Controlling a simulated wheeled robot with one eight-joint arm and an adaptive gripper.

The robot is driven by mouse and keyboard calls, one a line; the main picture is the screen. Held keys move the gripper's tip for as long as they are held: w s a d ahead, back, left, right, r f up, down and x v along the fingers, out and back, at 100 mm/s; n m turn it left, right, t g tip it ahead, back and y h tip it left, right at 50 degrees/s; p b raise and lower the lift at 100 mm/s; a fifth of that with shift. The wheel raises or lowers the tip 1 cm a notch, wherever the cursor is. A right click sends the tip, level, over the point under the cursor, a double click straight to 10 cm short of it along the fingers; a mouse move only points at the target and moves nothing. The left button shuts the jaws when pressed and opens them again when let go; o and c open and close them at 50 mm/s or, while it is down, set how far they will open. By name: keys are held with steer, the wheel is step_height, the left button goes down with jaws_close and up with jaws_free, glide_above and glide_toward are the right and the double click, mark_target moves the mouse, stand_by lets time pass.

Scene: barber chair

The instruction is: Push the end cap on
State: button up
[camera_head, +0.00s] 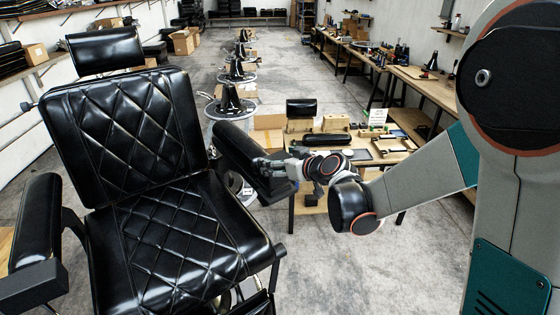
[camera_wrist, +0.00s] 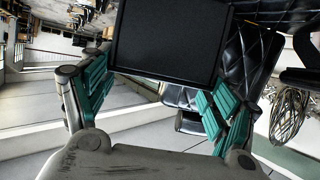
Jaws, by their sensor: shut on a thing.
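The black barber chair's armrest on the right (camera_head: 238,150) is padded and points toward my gripper (camera_head: 285,168). My gripper is at that armrest's front end. In the wrist view my gripper (camera_wrist: 158,82) has its teal-padded fingers on either side of a black rectangular end cap (camera_wrist: 165,38), shut on it. The cap's flat face is toward the wrist camera and hides the armrest end behind it. In the head view the dark cap (camera_head: 275,188) blends with the armrest front, so I cannot tell whether it is touching or fully seated.
The other armrest (camera_head: 35,220) has a black block at its front end (camera_head: 33,287). The quilted seat (camera_head: 180,245) lies left of my gripper. A workbench (camera_head: 375,155) with a black pad and boxes stands behind my arm. Open concrete floor lies in front.

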steer(key=shift+f+b, duration=1.7)
steer(key=shift+f, duration=0.2)
steer(key=o, duration=1.2)
steer(key=v, duration=1.2)
steer(key=s+d+f+m+g+h+b, duration=0.1)
steer(key=s+d+f+m+h+b, duration=0.1)
steer(key=s+f+b, duration=0.3)
steer(key=s+d+f+m+g+h+b, duration=0.2)
steer(key=s+f+b, duration=0.3)
steer(key=s, duration=0.6)
steer(key=s+d+f+m+g+h+b, duration=0.1)
steer(key=s+d+f+b, duration=0.3)
steer(key=s, duration=0.4)
steer(key=shift+s+d+f+m+g+h+b, duration=0.1)
steer(key=shift+d+f+m+g+h+b, duration=0.15)
steer(key=shift+f+h, duration=0.25)
steer(key=shift+s+d+f+m+g+h+b, duration=0.15)
steer(key=shift+f+m+h+b, duration=0.1)
steer(key=shift+f+h, duration=0.2)
